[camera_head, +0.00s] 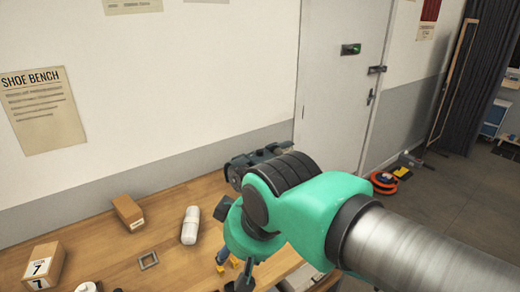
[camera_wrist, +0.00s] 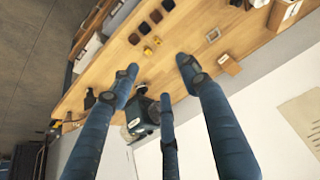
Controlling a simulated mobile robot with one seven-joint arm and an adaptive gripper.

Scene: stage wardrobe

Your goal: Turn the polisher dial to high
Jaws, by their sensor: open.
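The polisher (camera_head: 262,158) is a dark grey-blue machine at the back of the wooden bench, partly hidden behind my arm in the head view. In the wrist view the dark machine (camera_wrist: 140,116) shows between my fingers, partly covered by the middle one. I cannot make out its dial or its setting in either view. My gripper (camera_wrist: 160,76) is open, its blue fingers spread wide with nothing between the tips. In the head view my gripper (camera_head: 233,272) is mostly hidden under the green wrist, above the bench.
On the bench (camera_head: 95,238) stand a brown box (camera_head: 128,212), a white cylinder (camera_head: 190,225), a small grey frame (camera_head: 148,259) and a box marked 7 (camera_head: 43,266). Small brass blocks (camera_wrist: 147,51) lie near my fingers. A wall is behind; a door (camera_head: 338,100) stands beyond.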

